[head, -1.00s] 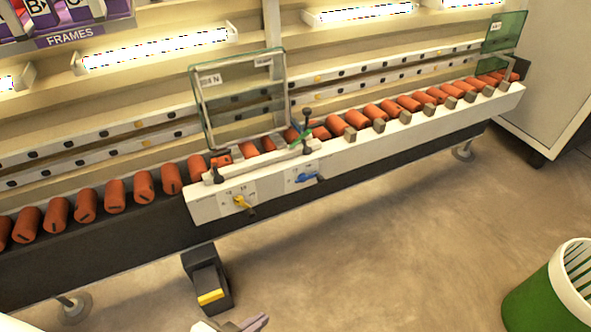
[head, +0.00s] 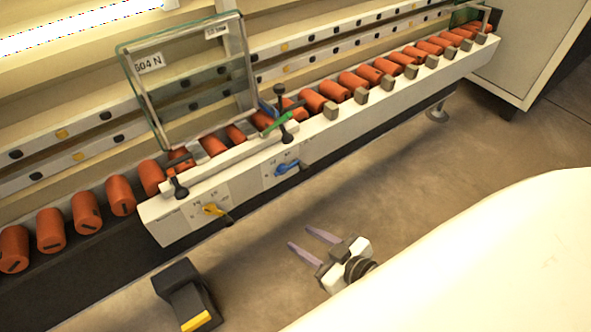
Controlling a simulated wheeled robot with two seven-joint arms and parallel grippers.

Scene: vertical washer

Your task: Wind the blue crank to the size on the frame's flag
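The blue crank (head: 287,168) sits on a dial plate on the front of the white rail, right of a yellow crank (head: 213,210). The dial marks are too small to read. A glass frame (head: 192,85) stands upright on the rollers behind them. Its left flag (head: 149,63) seems to read "G04 N"; a second flag (head: 216,32) at its upper right is too small to read. My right gripper (head: 314,238) is open and empty, below and in front of the blue crank, apart from it. My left gripper is not in view.
Orange rollers (head: 121,195) line the conveyor. A green lever (head: 276,124) and black knobs stand on the white rail (head: 400,97). A black pedal box with a yellow patch (head: 196,320) is on the floor. Open floor lies in front of the rail.

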